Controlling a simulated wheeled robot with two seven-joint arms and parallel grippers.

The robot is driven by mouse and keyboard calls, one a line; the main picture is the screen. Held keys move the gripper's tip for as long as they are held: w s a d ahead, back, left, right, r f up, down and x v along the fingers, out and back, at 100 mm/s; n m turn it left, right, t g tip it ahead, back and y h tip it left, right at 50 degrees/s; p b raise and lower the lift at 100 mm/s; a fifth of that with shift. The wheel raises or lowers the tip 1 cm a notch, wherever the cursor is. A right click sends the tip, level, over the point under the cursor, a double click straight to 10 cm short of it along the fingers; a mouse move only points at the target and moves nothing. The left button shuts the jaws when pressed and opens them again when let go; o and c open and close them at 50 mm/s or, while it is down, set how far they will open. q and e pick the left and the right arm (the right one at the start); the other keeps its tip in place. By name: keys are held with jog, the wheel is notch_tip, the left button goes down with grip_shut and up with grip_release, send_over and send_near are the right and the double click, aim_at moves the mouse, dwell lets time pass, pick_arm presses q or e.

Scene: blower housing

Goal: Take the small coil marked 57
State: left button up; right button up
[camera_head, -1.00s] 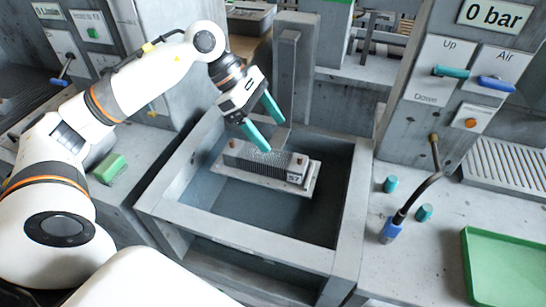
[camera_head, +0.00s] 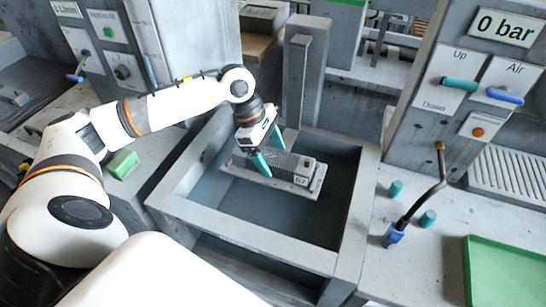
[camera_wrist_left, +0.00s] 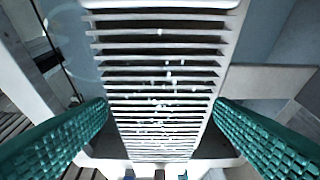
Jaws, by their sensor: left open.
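The small coil marked 57 (camera_head: 285,167) is a grey finned block on a light plate (camera_head: 313,188) inside the grey tank. Its 57 label faces front right. My left gripper (camera_head: 269,154) is open, with teal fingers pointing down at the coil's left part. In the left wrist view the coil's fins (camera_wrist_left: 160,85) fill the middle, with pale droplets on them. The left gripper's teal fingers (camera_wrist_left: 163,135) stand on either side of it, apart from each other. I cannot tell whether they touch the coil. My right gripper is not in view.
The tank's grey rim (camera_head: 245,240) surrounds the coil, and a grey post (camera_head: 297,85) stands behind it. On the right are a bent hose (camera_head: 428,190), teal caps and a green tray (camera_head: 505,275). A green block (camera_head: 121,164) lies on the left.

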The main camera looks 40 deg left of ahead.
aim_at(273, 156)
pick_arm(q)
jog(key=shift+w+d+f, duration=0.1)
jog(key=shift+d+f, duration=0.15)
jog(key=shift+f, duration=0.4)
jog(key=c, duration=1.4)
notch_tip(273, 156, up, 10)
jog(key=shift+r+b, duration=0.1)
jog(key=shift+b, duration=0.75)
